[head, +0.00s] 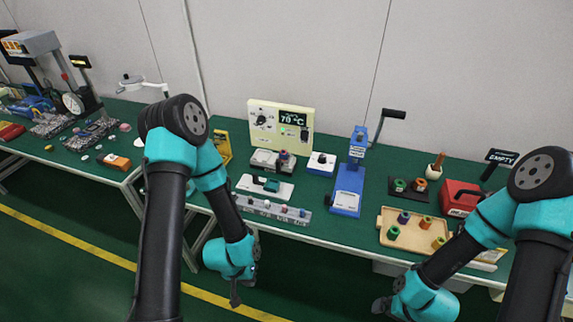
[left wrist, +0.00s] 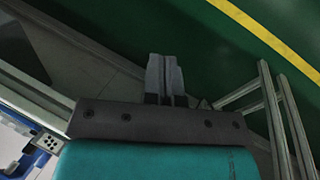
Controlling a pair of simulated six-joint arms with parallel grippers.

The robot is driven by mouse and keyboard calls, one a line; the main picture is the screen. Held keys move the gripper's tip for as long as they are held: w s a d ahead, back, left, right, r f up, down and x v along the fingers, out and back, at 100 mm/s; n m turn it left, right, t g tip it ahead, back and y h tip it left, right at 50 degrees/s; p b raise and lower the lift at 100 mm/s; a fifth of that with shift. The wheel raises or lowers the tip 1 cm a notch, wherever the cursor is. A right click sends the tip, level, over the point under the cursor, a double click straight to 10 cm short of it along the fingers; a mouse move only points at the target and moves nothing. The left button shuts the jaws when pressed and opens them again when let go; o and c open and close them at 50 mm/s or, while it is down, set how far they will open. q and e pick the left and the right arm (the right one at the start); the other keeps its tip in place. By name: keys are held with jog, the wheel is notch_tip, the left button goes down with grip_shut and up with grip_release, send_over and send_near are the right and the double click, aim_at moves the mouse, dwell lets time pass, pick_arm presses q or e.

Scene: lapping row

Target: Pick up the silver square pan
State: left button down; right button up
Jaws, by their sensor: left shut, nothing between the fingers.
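I cannot make out a silver square pan in either view. My left gripper (head: 236,294) hangs in front of the green table's front edge, below the tabletop, and points down. In the left wrist view its fingers (left wrist: 165,77) are together with nothing between them, above the dark green floor. My right gripper (head: 383,305) is low at the front, in front of the table and below the wooden tray; its fingers are too small and dark to tell how they stand.
The green table (head: 330,232) holds a wooden tray (head: 384,214) with several coloured spools, a blue press (head: 346,190), a cream control box (head: 281,122), a grey strip (head: 262,208) with small knobs and a red box (head: 459,197). Another cluttered bench (head: 62,152) stands at left.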

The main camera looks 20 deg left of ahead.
pick_arm(q)
jog(key=c, duration=1.8)
grip_release()
jog(key=shift+c, duration=0.2)
jog(key=o, duration=0.9)
jog(key=shift+w, duration=0.1)
